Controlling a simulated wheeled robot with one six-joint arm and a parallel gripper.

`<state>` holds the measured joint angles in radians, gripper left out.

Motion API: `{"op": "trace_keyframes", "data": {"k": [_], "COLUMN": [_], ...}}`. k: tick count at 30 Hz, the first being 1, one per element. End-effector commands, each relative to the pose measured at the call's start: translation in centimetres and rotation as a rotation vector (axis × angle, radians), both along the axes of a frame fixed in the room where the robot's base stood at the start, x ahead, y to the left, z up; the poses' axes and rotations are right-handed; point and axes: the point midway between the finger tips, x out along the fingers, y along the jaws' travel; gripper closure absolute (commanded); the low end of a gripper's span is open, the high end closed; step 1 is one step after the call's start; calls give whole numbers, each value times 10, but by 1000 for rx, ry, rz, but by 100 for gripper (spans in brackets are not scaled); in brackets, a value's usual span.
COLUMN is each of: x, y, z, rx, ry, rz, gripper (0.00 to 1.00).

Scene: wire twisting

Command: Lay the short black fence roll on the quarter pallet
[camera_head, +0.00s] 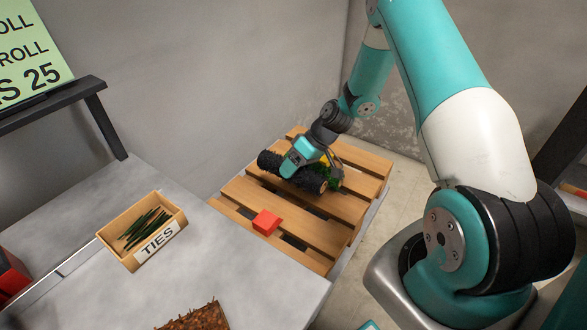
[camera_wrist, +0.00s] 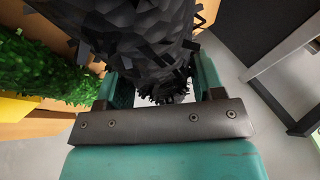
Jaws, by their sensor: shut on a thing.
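A short black fence roll (camera_head: 268,160) with a ragged, bristly surface is in my gripper (camera_head: 309,172), over the far part of the wooden quarter pallet (camera_head: 330,203). In the wrist view the roll (camera_wrist: 145,40) fills the space between the two teal fingers of my gripper (camera_wrist: 155,85). The gripper is shut on it. The gripper and wrist hide the roll's middle in the head view. I cannot tell whether the roll touches the pallet boards.
A green roll (camera_wrist: 45,75) with yellow beside it lies close to the black roll; it shows partly behind my gripper. A red block (camera_head: 266,222) sits on the pallet's near part. A wooden TIES box (camera_head: 128,258) stands on the grey table (camera_head: 235,275). Walls stand behind the pallet.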

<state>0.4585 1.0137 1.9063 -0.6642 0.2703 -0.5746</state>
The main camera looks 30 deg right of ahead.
Motion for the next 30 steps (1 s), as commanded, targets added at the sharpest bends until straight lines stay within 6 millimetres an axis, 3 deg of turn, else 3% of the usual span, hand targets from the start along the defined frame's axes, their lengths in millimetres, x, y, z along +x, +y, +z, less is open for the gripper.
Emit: {"op": "trace_keyframes", "data": {"k": [8,24,30], "x": [-1,0,0], "y": [0,0,0], "z": [-4,-52,-58], "rx": [-1,-2,-2], "ry": [-1,-2,-2], "rz": [1,0,0], "gripper": [65,65,65]}}
